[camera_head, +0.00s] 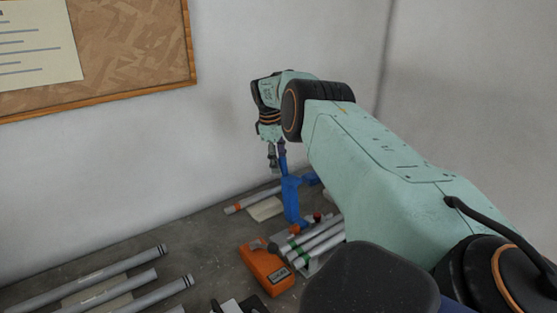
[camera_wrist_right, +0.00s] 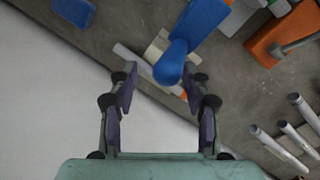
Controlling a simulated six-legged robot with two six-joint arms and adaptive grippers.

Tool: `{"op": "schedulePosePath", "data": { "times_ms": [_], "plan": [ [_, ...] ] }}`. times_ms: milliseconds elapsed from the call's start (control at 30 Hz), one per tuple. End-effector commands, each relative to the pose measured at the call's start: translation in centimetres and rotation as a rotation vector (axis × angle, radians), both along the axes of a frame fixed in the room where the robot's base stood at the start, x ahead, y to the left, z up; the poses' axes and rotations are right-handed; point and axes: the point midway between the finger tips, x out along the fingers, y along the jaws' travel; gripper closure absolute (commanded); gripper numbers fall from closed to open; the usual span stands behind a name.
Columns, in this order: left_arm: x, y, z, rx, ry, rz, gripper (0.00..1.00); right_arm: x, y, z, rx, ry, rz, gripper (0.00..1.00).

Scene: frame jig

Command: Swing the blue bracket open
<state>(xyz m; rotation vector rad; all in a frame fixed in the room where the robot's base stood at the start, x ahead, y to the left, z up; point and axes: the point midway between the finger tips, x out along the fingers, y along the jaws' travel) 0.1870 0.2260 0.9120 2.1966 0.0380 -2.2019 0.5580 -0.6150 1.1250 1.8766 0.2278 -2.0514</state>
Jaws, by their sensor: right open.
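The fingers are open, with gaps on both sides of that end. I cannot tell its exact depth relative to the fingertips. My left gripper is not in view.
An orange block (camera_head: 267,269) lies in front of the bracket, beside several grey tubes (camera_head: 316,241) with green bands. More grey tubes (camera_head: 105,281) lie at the left. The wall (camera_head: 150,160) stands close behind the bench. A corkboard (camera_head: 130,50) hangs on it.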

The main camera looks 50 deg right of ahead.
Motion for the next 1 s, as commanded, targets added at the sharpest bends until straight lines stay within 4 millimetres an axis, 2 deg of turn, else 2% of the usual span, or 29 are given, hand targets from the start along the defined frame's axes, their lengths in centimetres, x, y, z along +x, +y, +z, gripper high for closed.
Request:
{"op": "schedulePosePath", "data": {
  "times_ms": [167,267,700,1000],
  "plan": [
    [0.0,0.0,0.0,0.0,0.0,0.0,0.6,0.1,0.0,0.1,-0.001,0.0,0.0,0.52],
    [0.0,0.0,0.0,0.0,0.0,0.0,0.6,0.2,0.1,0.9,-0.001,-0.001,0.0,0.52],
    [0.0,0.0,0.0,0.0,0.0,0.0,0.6,0.7,1.3,9.3,-0.001,-0.003,0.0,0.52],
    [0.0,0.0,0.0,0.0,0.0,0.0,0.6,0.8,1.7,11.6,0.0,0.001,0.001,0.52]
  ]
}}
